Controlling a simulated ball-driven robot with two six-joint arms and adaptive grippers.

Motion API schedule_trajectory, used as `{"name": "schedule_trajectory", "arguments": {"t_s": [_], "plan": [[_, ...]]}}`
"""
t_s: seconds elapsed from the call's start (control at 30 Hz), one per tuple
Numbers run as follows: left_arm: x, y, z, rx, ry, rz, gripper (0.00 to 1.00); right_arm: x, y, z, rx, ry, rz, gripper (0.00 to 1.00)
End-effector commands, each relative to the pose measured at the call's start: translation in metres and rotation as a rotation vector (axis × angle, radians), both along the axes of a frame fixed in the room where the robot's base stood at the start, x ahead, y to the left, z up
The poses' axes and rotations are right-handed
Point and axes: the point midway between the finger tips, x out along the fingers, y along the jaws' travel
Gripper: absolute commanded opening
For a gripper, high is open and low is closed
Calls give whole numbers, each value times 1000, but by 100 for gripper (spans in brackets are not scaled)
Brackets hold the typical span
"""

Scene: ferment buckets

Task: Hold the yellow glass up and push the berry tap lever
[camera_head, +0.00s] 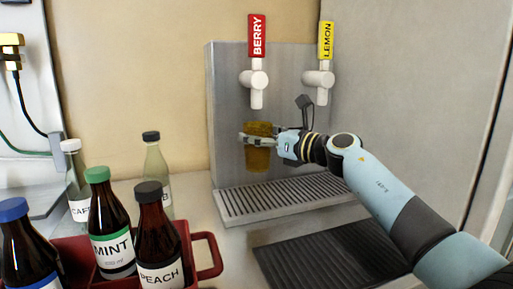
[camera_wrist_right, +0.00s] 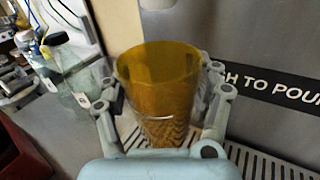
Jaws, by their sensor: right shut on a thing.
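The yellow glass (camera_head: 258,157) is upright in my right gripper (camera_head: 262,140), held above the drip tray and below the berry tap. In the right wrist view the glass (camera_wrist_right: 158,85) stands between both fingers of the gripper (camera_wrist_right: 160,112), and it looks empty. The berry tap (camera_head: 254,80) is white with a red lever (camera_head: 257,36) marked BERRY, standing upright. There is a gap between the glass rim and the spout. My left gripper is not in view.
The lemon tap (camera_head: 319,78) with a yellow lever is to the right. A slotted drip tray (camera_head: 280,199) lies below, with a black ribbed mat (camera_head: 325,258) in front. A red crate (camera_head: 207,257) with several bottles stands at the lower left.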

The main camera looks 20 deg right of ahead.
Motion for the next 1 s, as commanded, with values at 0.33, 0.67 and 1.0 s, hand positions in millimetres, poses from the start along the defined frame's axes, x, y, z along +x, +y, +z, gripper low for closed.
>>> {"name": "schedule_trajectory", "arguments": {"t_s": [0.33, 0.67, 1.0], "plan": [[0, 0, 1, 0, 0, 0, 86, -16, 0, -10, -2, -1, 0, 25], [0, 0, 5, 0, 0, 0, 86, -25, 0, -13, -1, -1, 0, 25], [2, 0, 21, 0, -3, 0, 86, -55, 0, -12, -1, -1, 0, 25]]}}
